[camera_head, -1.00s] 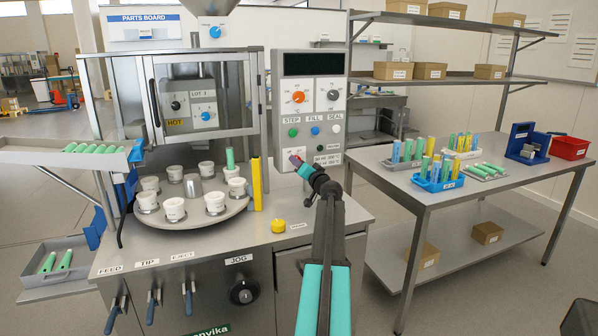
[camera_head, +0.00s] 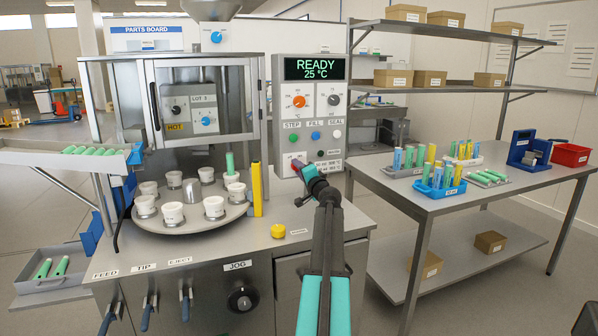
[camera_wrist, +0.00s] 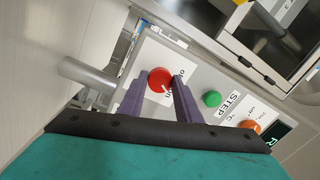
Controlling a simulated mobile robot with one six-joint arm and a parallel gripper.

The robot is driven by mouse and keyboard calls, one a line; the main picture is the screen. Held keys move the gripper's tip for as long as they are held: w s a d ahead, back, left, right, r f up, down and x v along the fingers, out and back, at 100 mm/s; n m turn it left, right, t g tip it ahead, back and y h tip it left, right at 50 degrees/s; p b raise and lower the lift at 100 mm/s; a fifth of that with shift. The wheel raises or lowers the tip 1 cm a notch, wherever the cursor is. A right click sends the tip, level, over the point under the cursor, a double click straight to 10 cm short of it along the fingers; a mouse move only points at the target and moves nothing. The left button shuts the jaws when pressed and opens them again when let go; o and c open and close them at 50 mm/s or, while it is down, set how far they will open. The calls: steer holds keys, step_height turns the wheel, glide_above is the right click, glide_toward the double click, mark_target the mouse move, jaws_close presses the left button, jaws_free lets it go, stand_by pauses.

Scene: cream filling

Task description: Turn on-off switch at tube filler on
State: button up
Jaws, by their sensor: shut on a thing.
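The tube filler's control panel (camera_head: 283,130) stands upright at the middle of the head view. Its display (camera_head: 310,69) is lit and reads "READY 25 °C". The on-off switch, a red round knob (camera_wrist: 161,79) with a white pointer line, shows in the wrist view on a white plate with the words "off" and "on". The pointer line points toward the "on" side. My gripper (camera_wrist: 160,84) is shut on this knob, one purple finger on each side.
A green STEP button (camera_wrist: 211,98) and an orange dial (camera_wrist: 250,125) are close to the gripper. The turntable (camera_head: 190,222) with white cups is left of the panel. The side table (camera_head: 420,183) holds tube racks.

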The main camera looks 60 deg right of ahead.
steer(key=shift+s+d, duration=0.1)
steer(key=o, duration=1.1)
steer(key=shift+c, duration=0.2)
steer(key=r+b+v, duration=0.1)
steer(key=v, duration=1.3)
steer(key=shift+f, duration=0.4)
